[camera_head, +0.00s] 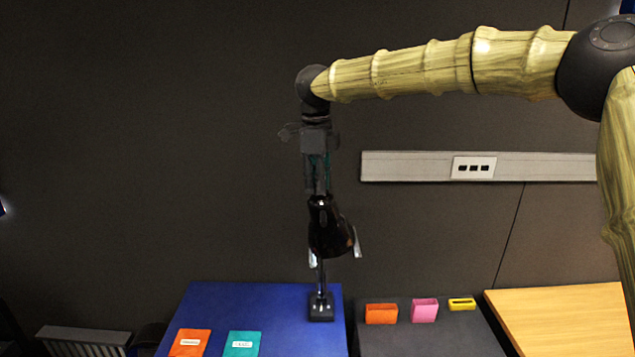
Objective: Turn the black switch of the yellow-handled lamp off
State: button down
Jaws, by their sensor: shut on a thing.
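My gripper (334,252) hangs point-down above the blue surface (275,295), with a light metallic fingertip on each side of its dark body. A small black block (321,311) stands on the blue surface, with a thin dark upright stem (320,280) rising from it to the gripper. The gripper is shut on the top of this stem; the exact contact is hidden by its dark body. I cannot make out a yellow-handled lamp, and cannot tell whether the stem is its black switch.
An orange card (190,343) and a teal card (241,344) lie on the blue surface. Orange (381,314), pink (424,311) and yellow (462,304) pieces stand on a dark panel (430,338). A wooden top (560,320) is at right; a socket rail (410,166) is on the wall.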

jog(key=shift+s+d+f, duration=0.1)
jog(key=shift+s, duration=0.2)
jog(key=shift+w, duration=0.1)
jog(key=shift+m, duration=0.3)
jog(key=m+b, duration=0.1)
jog(key=m, duration=0.1)
jog(key=m+b, duration=0.1)
jog(key=m, duration=0.2)
jog(key=shift+f+t+h, duration=0.1)
jog(key=shift+t+h, duration=0.2)
jog(key=shift+t, duration=0.1)
jog(key=m+b, duration=0.2)
jog(key=m, duration=0.4)
jog(key=shift+h, duration=0.4)
jog(key=c, duration=1.3)
grip_release()
